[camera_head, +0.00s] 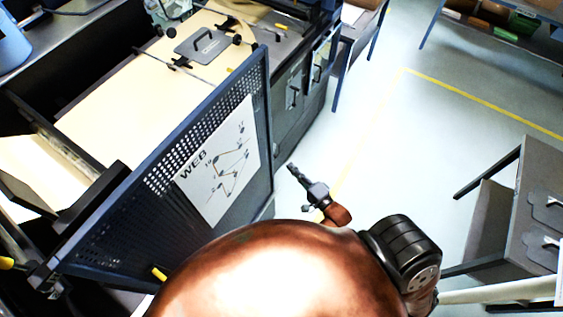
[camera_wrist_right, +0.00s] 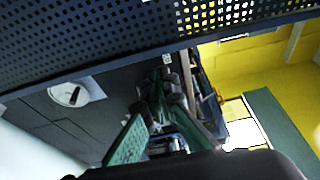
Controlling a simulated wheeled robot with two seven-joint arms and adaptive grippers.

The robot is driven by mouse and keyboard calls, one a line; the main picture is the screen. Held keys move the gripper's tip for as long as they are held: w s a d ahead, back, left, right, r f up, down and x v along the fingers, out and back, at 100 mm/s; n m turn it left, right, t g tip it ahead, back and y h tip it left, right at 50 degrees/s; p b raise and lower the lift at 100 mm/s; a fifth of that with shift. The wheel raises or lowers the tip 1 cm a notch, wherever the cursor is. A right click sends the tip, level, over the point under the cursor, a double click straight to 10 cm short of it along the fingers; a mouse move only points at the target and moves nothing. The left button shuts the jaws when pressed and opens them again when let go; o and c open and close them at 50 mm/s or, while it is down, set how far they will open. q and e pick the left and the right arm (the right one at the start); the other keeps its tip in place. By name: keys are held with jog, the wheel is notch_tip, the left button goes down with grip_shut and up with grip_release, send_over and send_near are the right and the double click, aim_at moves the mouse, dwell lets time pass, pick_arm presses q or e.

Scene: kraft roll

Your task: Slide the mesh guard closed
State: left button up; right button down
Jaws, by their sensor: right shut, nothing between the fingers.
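The mesh guard (camera_head: 150,195) is a dark blue-grey framed panel with rows of small holes. It stands slanted along the near side of the machine in the head view and carries a white sheet marked WEB (camera_head: 217,165). Its perforated face also crosses the top of the right wrist view (camera_wrist_right: 130,35). My right gripper (camera_head: 291,167) is shut and empty, just right of the guard's right end, with a small gap between them in the picture. Whether it touches the guard cannot be told. My left gripper is not in view.
Behind the guard lies a pale kraft web (camera_head: 125,90) with a grey handled plate (camera_head: 203,46). Grey cabinets (camera_head: 302,85) stand beyond the guard's right end. A grey cart (camera_head: 515,205) stands at the right. The pale floor (camera_head: 400,140) between is clear, with a yellow line.

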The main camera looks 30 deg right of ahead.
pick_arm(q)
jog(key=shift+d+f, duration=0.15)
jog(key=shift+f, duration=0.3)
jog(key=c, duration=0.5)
pick_arm(e)
jog(key=w+d+f, duration=0.2)
jog(key=w+d, duration=0.2)
jog(key=d, duration=0.1)
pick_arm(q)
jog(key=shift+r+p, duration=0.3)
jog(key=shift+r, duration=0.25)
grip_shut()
pick_arm(e)
jog(key=w+a, duration=0.2)
jog(key=w, duration=0.7)
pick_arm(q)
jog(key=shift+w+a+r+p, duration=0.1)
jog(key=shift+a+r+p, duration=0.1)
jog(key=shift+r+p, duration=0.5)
pick_arm(e)
jog(key=s+a, duration=0.1)
jog(key=a, duration=0.2)
jog(key=shift+s+r, duration=0.1)
jog(key=shift+s, duration=0.25)
